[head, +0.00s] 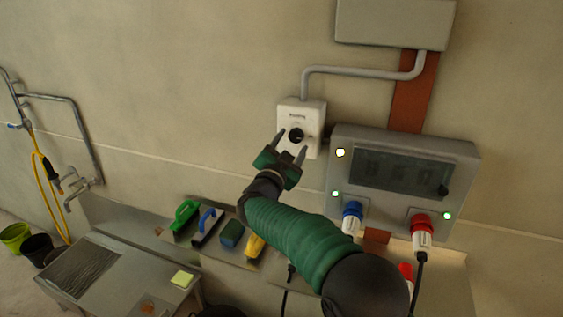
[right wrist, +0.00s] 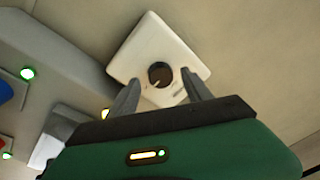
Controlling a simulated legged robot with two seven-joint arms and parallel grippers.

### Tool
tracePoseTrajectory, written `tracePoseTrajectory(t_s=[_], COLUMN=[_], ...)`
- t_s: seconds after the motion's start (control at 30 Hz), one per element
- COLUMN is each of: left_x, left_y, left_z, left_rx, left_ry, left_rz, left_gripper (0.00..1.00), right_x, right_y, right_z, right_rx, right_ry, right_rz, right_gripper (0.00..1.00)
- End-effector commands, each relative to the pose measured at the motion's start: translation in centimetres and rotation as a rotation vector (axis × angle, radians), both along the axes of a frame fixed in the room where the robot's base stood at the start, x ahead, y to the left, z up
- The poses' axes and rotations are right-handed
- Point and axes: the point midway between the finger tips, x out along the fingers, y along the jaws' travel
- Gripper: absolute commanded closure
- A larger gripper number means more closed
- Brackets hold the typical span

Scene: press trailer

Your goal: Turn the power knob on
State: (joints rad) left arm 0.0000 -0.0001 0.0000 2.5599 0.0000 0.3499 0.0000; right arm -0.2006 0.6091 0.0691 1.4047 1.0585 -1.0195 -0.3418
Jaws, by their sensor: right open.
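The power knob (head: 296,135) is a black round knob on a white wall box (head: 314,112). In the right wrist view the knob (right wrist: 160,74) has a pale pointer line, and the white box (right wrist: 183,48) looks tilted. My right gripper (head: 291,144) is open, with its two fingers pointing up at the lower part of the box. In the right wrist view the fingertips (right wrist: 162,82) lie to either side of the knob, apart from it as far as I can see. Exact depth to the knob is unclear. My left gripper is not in view.
A grey electrical panel (head: 461,157) with lit lamps and blue and red plugs is mounted right of the box. A conduit (head: 350,70) runs above. Brushes (head: 207,224) and a sink bench (head: 130,268) lie below left. The wall left of the box is clear.

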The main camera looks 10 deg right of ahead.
Motion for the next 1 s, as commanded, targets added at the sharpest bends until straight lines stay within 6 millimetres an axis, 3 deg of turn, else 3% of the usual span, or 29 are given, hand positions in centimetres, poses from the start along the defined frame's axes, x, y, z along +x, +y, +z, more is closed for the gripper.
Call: tracePoseTrajectory(t_s=[0.3, 0.5, 0.7, 1.0], left_x=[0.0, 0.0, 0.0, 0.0], left_y=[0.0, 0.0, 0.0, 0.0], left_z=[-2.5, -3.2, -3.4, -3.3], left_rx=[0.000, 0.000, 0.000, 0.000], left_ry=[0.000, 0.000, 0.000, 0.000], left_rz=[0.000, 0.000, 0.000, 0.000], left_gripper=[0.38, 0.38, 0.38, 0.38], right_x=[-7.3, -11.2, -12.6, -12.5], right_y=[5.2, 7.8, 8.7, 8.7], right_z=[-1.4, -1.9, -2.1, -2.1], right_rx=[0.000, 0.000, 0.000, -0.004], right_ry=[0.000, 0.000, 0.001, 0.006], right_rz=[0.006, 0.005, 0.002, 0.013], right_gripper=[0.42, 0.42, 0.42, 0.42])
